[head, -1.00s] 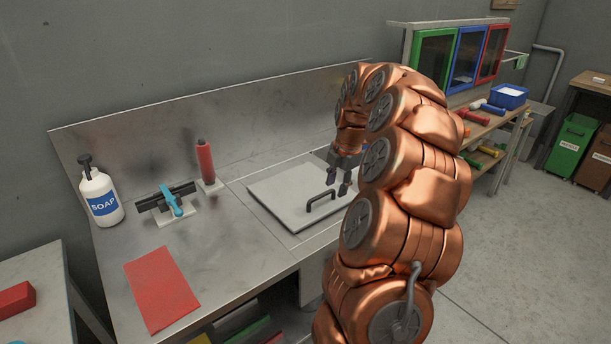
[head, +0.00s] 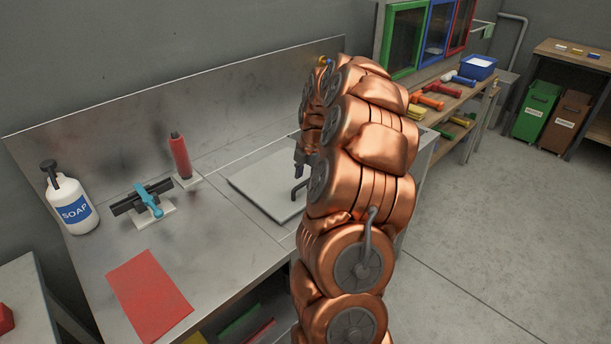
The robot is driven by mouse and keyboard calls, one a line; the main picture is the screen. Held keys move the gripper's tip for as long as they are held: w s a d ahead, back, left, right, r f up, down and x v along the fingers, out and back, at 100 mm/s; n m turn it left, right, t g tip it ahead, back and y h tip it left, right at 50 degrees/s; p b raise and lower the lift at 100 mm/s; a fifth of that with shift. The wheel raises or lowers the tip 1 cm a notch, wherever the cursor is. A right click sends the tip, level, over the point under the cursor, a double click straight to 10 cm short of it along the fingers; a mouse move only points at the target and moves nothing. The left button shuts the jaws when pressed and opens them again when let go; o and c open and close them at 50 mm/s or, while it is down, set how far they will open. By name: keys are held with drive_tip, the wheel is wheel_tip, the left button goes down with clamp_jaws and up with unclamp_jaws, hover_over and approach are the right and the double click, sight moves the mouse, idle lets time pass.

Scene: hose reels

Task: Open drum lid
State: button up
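No drum is clearly in view. A flat grey lid (head: 262,188) with a dark bar handle (head: 296,192) lies on the metal counter, left of my arm. My arm covers its right part and part of the handle. My gripper (head: 300,163) shows only as a dark finger at the arm's edge, just above the handle in the picture. The rest is hidden, so I cannot tell its opening or whether it touches anything.
On the metal counter (head: 215,225) are a soap bottle (head: 70,205), a blue-handled squeegee (head: 148,203), a red bottle (head: 180,157) and a red cloth (head: 148,295). A workbench with a blue bin (head: 478,68) stands behind right. The floor at right is clear.

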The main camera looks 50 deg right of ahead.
drive_tip(key=shift+f, duration=0.4)
clamp_jaws()
idle(0.4)
